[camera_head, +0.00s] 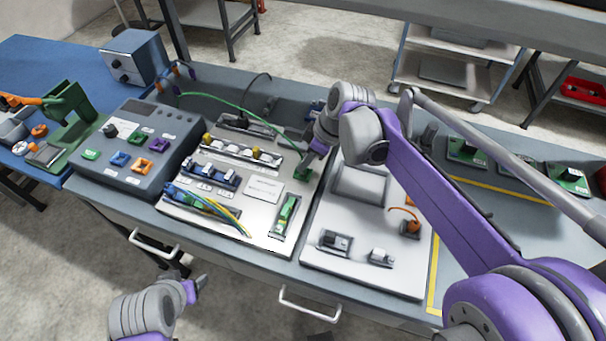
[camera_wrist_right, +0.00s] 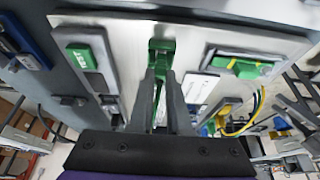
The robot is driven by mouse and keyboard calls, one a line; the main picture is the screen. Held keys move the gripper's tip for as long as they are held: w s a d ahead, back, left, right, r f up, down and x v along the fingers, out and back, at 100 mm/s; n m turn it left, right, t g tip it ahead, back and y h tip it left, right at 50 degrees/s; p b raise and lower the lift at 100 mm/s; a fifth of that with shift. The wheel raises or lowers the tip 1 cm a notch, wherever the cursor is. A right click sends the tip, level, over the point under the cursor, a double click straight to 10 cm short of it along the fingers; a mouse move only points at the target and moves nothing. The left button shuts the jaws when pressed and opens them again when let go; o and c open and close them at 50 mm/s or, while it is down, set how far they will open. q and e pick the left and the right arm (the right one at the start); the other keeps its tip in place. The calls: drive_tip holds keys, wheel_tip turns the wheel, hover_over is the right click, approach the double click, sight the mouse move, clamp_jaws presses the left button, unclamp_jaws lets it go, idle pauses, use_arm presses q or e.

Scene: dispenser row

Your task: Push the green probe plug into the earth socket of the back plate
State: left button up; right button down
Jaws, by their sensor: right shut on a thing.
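The back plate (camera_head: 262,226) is a pale panel on the bench carrying several terminal parts. My right gripper (camera_head: 312,164) is over its right side, near the far corner, shut on the green probe plug (camera_head: 303,173). A green cable (camera_head: 232,104) runs from the left toward it. In the right wrist view the plug (camera_wrist_right: 162,47) shows green at the tips of the right gripper (camera_wrist_right: 161,70), close against the plate. I cannot tell whether it is in the earth socket, which I cannot make out. My left gripper (camera_head: 196,288) is low in front of the bench, away from the plate.
A grey control box (camera_head: 138,150) stands left of the plate. A green terminal part (camera_head: 285,214) sits toward the plate's near right corner. Another pale panel (camera_head: 330,262) with connectors lies to the right, under my right arm. Loose coloured wires (camera_head: 225,214) lie at the front.

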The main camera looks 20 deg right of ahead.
drive_tip(key=shift+f, duration=0.5)
idle(0.6)
drive_tip(key=c, duration=0.8)
unclamp_jaws()
drive_tip(key=shift+o, duration=0.3)
drive_tip(key=shift+o, duration=0.7)
